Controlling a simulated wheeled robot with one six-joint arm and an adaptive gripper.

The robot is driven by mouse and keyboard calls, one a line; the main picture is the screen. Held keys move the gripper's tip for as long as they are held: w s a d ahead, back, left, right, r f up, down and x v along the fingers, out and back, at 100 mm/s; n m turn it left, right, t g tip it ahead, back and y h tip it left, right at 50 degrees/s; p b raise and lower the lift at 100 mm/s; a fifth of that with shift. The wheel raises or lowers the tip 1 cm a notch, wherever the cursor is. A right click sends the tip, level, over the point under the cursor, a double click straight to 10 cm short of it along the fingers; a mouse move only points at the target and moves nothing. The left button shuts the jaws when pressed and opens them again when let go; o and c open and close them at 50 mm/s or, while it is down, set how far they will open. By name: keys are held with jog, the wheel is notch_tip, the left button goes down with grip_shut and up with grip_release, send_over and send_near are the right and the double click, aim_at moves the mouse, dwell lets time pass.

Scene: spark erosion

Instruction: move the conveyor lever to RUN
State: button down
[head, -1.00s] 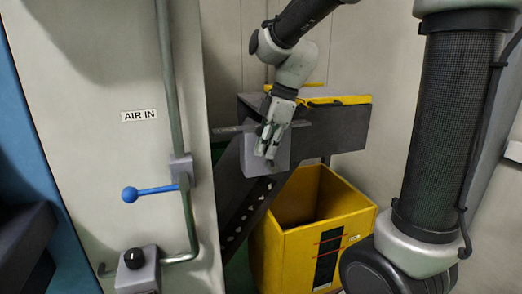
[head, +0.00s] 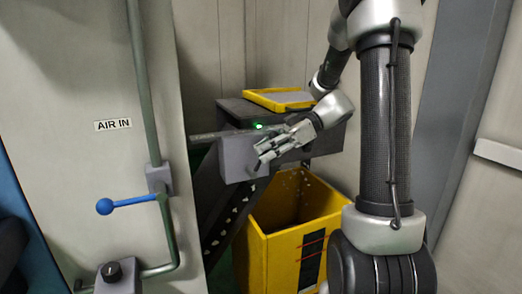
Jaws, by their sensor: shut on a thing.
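The grey conveyor box (head: 236,158) is on the dark conveyor near the middle of the head view. A green light (head: 259,126) glows on its top. My gripper (head: 264,157) comes from the right, its fingers low across the box's front right side. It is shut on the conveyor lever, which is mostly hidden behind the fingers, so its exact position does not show. Small bits (head: 292,180) hang in the air over the yellow bin (head: 262,240), below the conveyor's end.
A yellow-rimmed tray (head: 280,99) lies on the conveyor top. The sloping conveyor (head: 225,215) carries pale bits.

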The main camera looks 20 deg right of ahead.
jog(key=shift+d+f+y, duration=0.2)
jog(key=shift+d+y, duration=0.15)
jog(key=shift+y, duration=0.05)
dwell(0.4)
jog(key=c, duration=1.5)
grip_release()
jog(key=shift+f, duration=0.1)
jog(key=shift+d, duration=0.1)
jog(key=v, duration=1.1)
jog(key=shift+d, duration=0.4)
